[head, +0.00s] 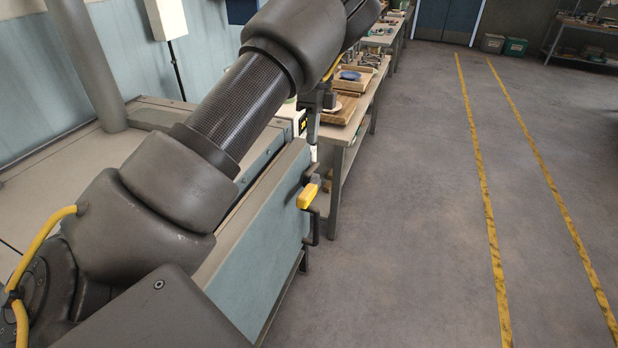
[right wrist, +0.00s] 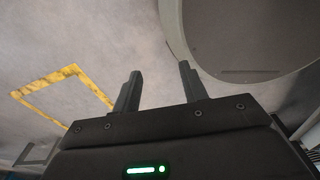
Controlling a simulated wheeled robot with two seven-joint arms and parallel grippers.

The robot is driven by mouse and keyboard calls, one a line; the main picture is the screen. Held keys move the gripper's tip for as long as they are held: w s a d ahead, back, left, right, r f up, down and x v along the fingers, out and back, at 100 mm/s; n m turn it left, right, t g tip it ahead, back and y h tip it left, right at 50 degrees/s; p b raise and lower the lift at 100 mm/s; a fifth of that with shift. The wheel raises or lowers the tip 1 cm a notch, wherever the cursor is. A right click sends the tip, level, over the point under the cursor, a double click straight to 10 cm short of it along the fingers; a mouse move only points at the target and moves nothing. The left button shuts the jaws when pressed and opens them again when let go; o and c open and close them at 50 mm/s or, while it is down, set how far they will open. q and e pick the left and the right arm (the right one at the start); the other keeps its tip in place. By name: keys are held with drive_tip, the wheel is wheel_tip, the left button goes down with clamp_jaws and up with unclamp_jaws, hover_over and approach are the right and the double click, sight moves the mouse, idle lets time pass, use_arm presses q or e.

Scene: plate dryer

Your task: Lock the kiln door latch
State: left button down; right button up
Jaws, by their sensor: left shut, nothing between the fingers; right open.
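The kiln (head: 262,246) is a pale blue-grey box in the lower middle of the head view, partly hidden behind my left arm. Its latch has a yellow handle (head: 307,196) at the right end of the door, sticking out sideways. A dark bar handle sits just below it. I cannot tell whether the door is fully closed. My left gripper (head: 313,140) points down above the yellow handle in the picture, apart from it, shut and empty. My right gripper (right wrist: 160,74) is open and empty in the right wrist view, with floor behind its fingers.
A long workbench (head: 337,133) with trays and a blue dish (head: 350,75) stands beyond the kiln. Yellow floor lines (head: 480,180) run along the right. The floor (head: 410,230) between is clear. A large rounded grey shape fills the upper right of the right wrist view.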

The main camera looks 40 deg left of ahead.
sight(309, 189)
use_arm(q)
drive_tip(key=p+x, duration=0.3)
drive_tip(key=x, duration=0.8)
drive_tip(key=shift+w+f, duration=0.1)
drive_tip(key=shift+f, duration=0.3)
drive_tip(key=shift+d+f, duration=0.1)
drive_tip(key=shift+f, duration=0.45)
